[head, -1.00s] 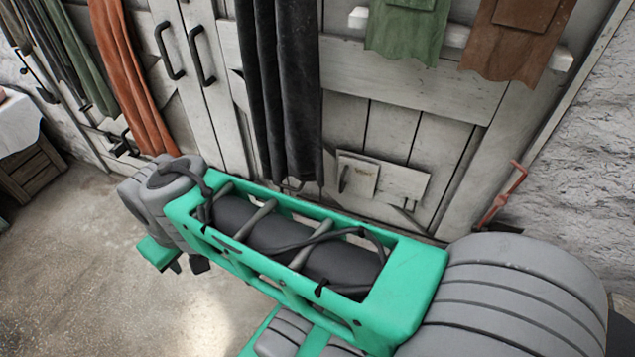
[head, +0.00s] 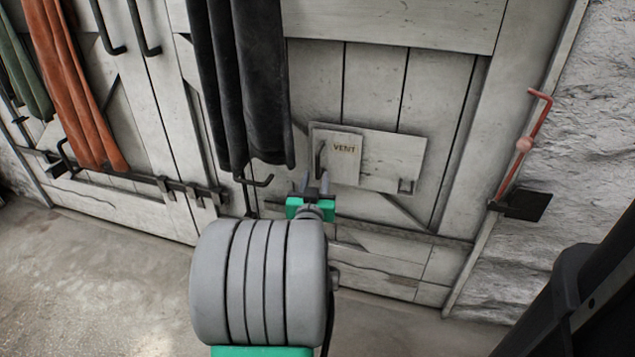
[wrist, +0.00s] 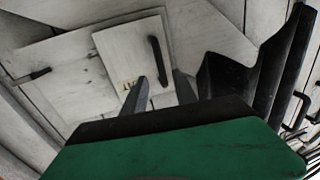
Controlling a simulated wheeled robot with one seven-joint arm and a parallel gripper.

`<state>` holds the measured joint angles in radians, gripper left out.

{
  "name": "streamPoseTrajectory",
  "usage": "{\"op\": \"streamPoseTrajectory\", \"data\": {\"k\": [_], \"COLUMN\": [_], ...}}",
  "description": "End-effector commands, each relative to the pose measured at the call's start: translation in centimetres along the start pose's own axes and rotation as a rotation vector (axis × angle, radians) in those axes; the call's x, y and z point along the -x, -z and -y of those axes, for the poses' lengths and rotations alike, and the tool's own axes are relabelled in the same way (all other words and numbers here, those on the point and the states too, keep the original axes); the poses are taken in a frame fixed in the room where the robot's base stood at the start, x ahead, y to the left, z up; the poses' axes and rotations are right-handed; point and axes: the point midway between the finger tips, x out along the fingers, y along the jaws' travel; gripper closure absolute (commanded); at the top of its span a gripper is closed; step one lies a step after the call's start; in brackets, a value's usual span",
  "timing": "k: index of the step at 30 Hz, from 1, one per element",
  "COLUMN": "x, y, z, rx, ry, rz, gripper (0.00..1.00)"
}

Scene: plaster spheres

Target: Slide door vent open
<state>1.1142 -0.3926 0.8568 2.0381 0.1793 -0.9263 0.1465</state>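The vent is a small pale wooden panel (head: 347,163) marked VENT, set on a wider pale board (head: 395,165) low on the plank door. A dark upright bar handle (head: 319,160) is on the panel's left side. My gripper (head: 314,180) is just below the handle in the head view, fingers pointing at the door. In the wrist view my gripper (wrist: 160,84) shows two fingers apart with nothing between them. There the handle (wrist: 159,60) lies beyond the fingertips, roughly in line with the gap. I cannot tell the remaining distance.
Black cloth (head: 240,85) hangs from a hook close to the left of the vent. It shows as a dark shape near my right finger in the wrist view (wrist: 262,75). A red bent rod (head: 525,140) is on the right. A small black latch (head: 406,186) sits on the board.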

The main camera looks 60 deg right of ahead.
Motion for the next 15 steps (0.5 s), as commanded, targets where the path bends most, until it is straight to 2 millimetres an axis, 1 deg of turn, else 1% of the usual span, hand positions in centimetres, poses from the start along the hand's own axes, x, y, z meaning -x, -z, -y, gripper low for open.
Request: {"op": "streamPoseTrajectory", "data": {"k": [6,9,12,15], "x": [-4.0,-5.7,-6.8,-7.1], "y": [-0.1,-0.1,0.0,0.2], "z": [0.1,0.1,0.2,0.2], "rx": [-0.001,0.000,0.000,0.000], "ry": [0.001,0.002,0.003,0.003], "rz": [0.001,0.001,0.003,0.002], "gripper": [0.66,0.66,0.66,0.66]}}
